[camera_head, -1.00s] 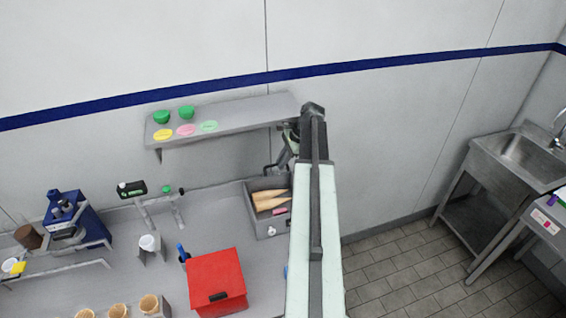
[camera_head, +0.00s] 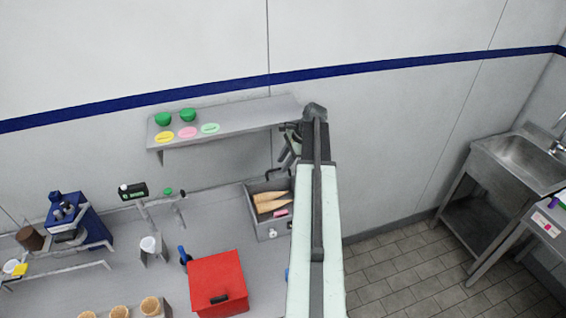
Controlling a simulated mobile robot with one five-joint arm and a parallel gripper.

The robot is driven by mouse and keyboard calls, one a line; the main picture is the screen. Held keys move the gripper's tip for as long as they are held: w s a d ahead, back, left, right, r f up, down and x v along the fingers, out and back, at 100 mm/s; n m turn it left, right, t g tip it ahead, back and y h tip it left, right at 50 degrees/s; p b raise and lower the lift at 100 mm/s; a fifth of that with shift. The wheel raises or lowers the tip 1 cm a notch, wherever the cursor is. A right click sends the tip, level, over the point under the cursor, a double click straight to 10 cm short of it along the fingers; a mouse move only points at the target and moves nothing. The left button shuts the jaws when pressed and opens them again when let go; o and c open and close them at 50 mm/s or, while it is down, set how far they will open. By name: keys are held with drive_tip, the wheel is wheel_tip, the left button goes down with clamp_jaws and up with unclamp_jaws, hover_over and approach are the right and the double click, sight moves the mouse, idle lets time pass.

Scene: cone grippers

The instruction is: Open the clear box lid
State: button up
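A grey box (camera_head: 262,225) stands at the back right of the counter, left of my arm. Tan cones (camera_head: 271,203) and a small pink item (camera_head: 280,213) lie in it. A dark handle (camera_head: 270,177) shows at its back edge. I cannot make out a clear lid as a separate surface. My gripper (camera_head: 283,160) hangs down at the end of my arm, above the box's back right corner and near the handle. It is small, dark and partly hidden by the arm, so its fingers and any contact are unclear.
A shelf (camera_head: 240,116) with green bowls and coloured discs is on the wall just left of my gripper. A red box (camera_head: 218,284) stands on the counter in front of the grey box. A sink (camera_head: 528,155) is far right, beyond open floor.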

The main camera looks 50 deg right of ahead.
drive_tip(key=p+v, duration=0.1)
drive_tip(key=v, duration=0.2)
drive_tip(key=shift+w+a+r+p, duration=0.1)
drive_tip(key=shift+w+p, duration=0.05)
drive_tip(key=shift+p, duration=0.25)
drive_tip(key=shift+s+d+f+b, duration=0.5)
drive_tip(key=shift+s+d+f, duration=0.1)
drive_tip(key=shift+s+d, duration=0.15)
drive_tip(key=s+d, duration=0.5)
drive_tip(key=s, duration=0.3)
drive_tip(key=shift+d, duration=0.25)
drive_tip(key=shift+s, duration=0.1)
